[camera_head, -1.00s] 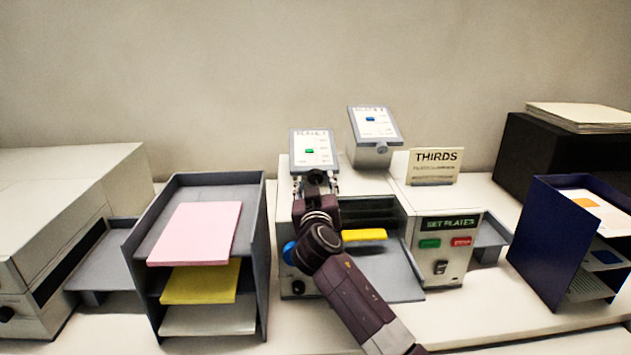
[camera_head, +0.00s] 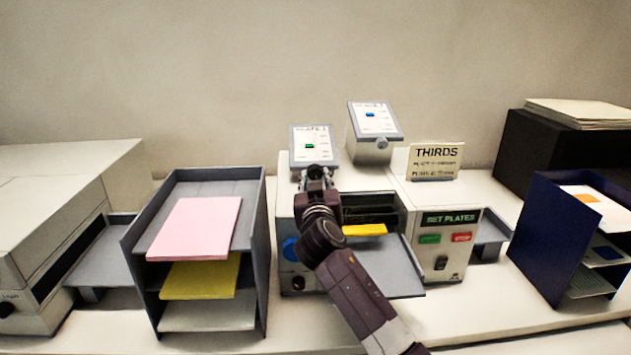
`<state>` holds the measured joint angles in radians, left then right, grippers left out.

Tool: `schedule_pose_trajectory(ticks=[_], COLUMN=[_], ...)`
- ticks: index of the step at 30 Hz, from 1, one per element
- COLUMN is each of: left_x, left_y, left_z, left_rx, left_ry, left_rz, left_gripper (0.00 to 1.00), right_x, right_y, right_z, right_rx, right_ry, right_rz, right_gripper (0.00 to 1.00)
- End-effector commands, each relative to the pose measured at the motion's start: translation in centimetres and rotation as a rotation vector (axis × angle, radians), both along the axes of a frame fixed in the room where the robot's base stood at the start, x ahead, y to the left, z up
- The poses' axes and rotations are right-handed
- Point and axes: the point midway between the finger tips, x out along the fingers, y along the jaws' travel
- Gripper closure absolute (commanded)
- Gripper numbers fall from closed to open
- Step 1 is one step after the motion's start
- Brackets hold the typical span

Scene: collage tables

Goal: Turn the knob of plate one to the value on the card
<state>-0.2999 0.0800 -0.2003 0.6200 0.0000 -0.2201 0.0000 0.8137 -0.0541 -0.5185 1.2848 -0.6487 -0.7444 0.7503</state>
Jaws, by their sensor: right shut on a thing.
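The plate one panel (camera_head: 311,138) is a tilted white plate with a grey frame and a small green mark, on top of the machine (camera_head: 399,205). My right gripper (camera_head: 317,172) is at its lower edge, where the knob is hidden behind the fingers. It is shut on what appears to be that knob. The second plate (camera_head: 374,121), with a blue mark and its knob (camera_head: 382,144) in view, stands behind to the right. The card (camera_head: 436,160) reads THIRDS; its smaller lines are too blurred to read. My left gripper is not in view.
A grey tray rack (camera_head: 258,215) with pink, yellow and white paper stands left. The machine's front has a SET PLATES display (camera_head: 451,219), a green button (camera_head: 430,239) and a red button (camera_head: 461,237). A navy rack (camera_head: 541,235) stands right.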

Motion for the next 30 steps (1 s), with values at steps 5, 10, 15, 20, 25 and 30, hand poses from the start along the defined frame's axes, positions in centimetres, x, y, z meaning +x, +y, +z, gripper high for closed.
schedule_pose_trajectory(ticks=[5, 10, 15, 20, 25, 30], left_x=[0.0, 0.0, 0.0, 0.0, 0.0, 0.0], left_y=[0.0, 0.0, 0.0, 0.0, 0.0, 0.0], left_z=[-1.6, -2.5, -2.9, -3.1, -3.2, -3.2], left_rx=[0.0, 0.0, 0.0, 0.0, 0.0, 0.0], left_ry=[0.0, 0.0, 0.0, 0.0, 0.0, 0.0], left_rz=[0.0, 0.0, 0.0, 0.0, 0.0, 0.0], left_gripper=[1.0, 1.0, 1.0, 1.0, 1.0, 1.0], right_x=[0.0, 0.0, 0.0, 0.0, 0.0, 0.0], right_y=[0.0, -0.1, -0.3, -0.3, -0.4, -0.4], right_z=[-0.4, -0.3, -0.2, -0.1, -0.1, 0.0], right_rx=[0.11, 0.233, 0.348, 0.434, 0.494, 0.522], right_ry=[-0.001, -0.001, 0.0, 0.0, -0.001, 0.0], right_rz=[0.035, 0.075, 0.112, 0.14, 0.159, 0.168], right_gripper=[0.96, 0.96, 0.96, 0.96, 0.96, 0.96])
